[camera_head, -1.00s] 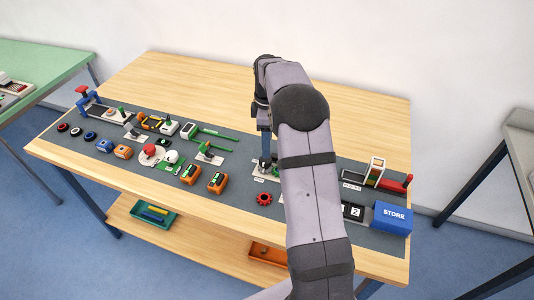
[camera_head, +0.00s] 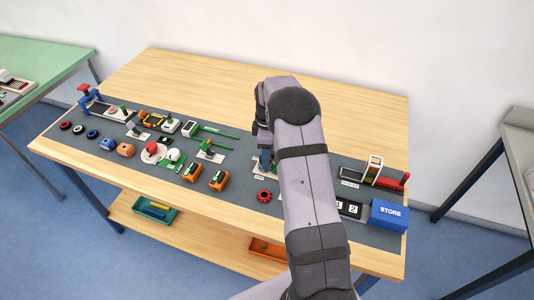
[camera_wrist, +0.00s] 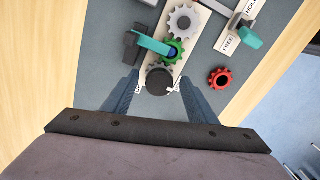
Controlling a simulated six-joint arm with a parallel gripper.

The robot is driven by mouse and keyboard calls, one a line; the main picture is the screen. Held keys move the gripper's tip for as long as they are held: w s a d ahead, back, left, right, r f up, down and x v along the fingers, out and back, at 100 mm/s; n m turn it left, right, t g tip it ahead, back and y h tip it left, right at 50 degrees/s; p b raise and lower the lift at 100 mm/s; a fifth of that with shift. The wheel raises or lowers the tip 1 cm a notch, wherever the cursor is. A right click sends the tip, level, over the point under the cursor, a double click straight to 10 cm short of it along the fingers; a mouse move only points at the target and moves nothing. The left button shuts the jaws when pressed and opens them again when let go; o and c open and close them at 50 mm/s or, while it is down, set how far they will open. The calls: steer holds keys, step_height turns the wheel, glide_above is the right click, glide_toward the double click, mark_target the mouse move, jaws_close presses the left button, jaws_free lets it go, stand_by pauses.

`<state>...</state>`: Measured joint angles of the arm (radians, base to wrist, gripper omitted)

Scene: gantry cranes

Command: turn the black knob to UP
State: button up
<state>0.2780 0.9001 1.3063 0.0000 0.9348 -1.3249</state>
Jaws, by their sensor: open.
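The black knob (camera_wrist: 159,80) shows in the wrist view as a dark round cap at the near end of a pale plate (camera_wrist: 151,66). A small white mark lies at its right edge, beside a label that is too small to read. My gripper (camera_wrist: 158,77) is open, with one blue-grey finger on each side of the knob. I cannot tell whether either finger touches it. In the head view my gripper (camera_head: 265,160) is low over the mat, and my arm hides the knob there.
A green gear (camera_wrist: 173,52) and a grey gear (camera_wrist: 185,20) sit on the plate beyond the knob. A teal lever (camera_wrist: 152,45) stands close by. A loose red gear (camera_head: 264,196) lies on the mat. A blue STORE box (camera_head: 390,215) is at the right.

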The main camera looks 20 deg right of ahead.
steer(key=c, duration=1.1)
steer(key=shift+o, duration=0.2)
steer(key=m+b, duration=0.1)
steer(key=m, duration=0.4)
steer(key=shift+m, duration=0.3)
steer(key=m, duration=0.5)
steer(key=shift+a+b, duration=0.2)
steer(key=shift+b, duration=0.15)
steer(key=m, duration=0.6)
steer(key=shift+a+m, duration=0.1)
steer(key=shift+m, duration=0.2)
steer(key=m, duration=0.6)
steer(key=shift+w+a+r+m, duration=0.1)
steer(key=shift+m, duration=0.2)
